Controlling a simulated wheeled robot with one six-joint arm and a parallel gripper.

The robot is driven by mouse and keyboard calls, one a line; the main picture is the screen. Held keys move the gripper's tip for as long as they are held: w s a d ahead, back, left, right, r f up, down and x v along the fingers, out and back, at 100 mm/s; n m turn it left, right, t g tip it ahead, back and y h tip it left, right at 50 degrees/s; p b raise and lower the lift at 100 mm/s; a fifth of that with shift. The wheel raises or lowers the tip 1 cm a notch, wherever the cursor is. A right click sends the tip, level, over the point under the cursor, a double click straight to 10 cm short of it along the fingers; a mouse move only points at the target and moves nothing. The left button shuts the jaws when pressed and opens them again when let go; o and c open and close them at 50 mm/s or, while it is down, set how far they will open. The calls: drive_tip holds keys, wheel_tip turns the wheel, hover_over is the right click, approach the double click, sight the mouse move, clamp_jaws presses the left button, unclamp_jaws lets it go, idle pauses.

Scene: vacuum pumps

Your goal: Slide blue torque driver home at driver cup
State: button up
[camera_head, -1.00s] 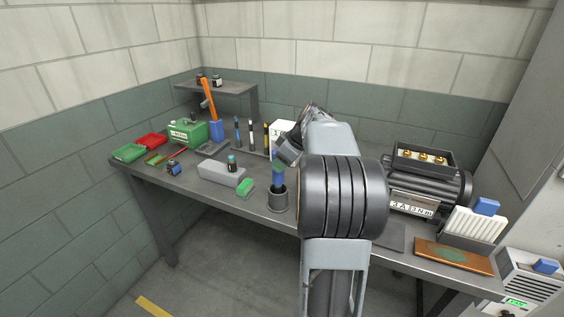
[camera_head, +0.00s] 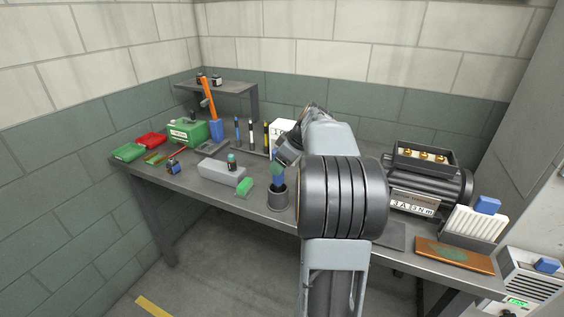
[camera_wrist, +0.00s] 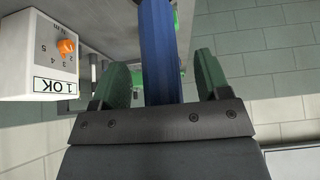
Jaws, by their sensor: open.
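The blue torque driver (camera_head: 278,183) stands upright in the dark round driver cup (camera_head: 278,200) near the bench's front edge. Its lower end is hidden inside the cup. In the wrist view the driver's long blue handle (camera_wrist: 158,45) runs between the two green fingers of my gripper (camera_wrist: 161,72). The fingers are open, with a clear gap on each side of the handle. In the head view my gripper (camera_head: 279,165) is at the driver's top, and my arm hides part of it. The cup cannot be made out in the wrist view.
A green block (camera_head: 245,187) and a grey block (camera_head: 221,172) lie left of the cup. A rack of slim drivers (camera_head: 251,133) and a white box (camera_head: 281,136) stand behind. A motor pump (camera_head: 429,185) stands to the right.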

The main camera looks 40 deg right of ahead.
drive_tip(key=v, duration=1.4)
drive_tip(key=shift+a+f, duration=0.1)
idle(0.6)
